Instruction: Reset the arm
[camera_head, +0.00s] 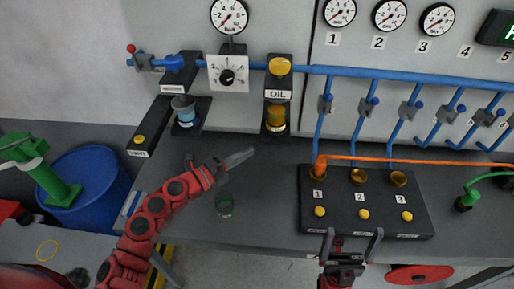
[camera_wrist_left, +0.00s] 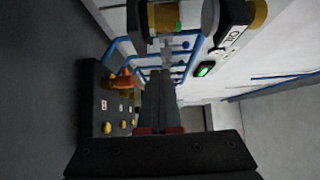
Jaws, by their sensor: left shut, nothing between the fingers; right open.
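My left arm is red and comes in from the left in the head view. Its left gripper (camera_head: 238,158) is shut and empty, held over the bench to the left of the black numbered panel. In the left wrist view the shut fingers of the left gripper (camera_wrist_left: 160,85) point forward, with nothing between them. My right gripper (camera_head: 352,240) is at the bottom of the head view, in front of the panel. Its two fingers stand apart and hold nothing.
A blue barrel (camera_head: 100,190) stands left. Bench space between glass and panel is clear.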

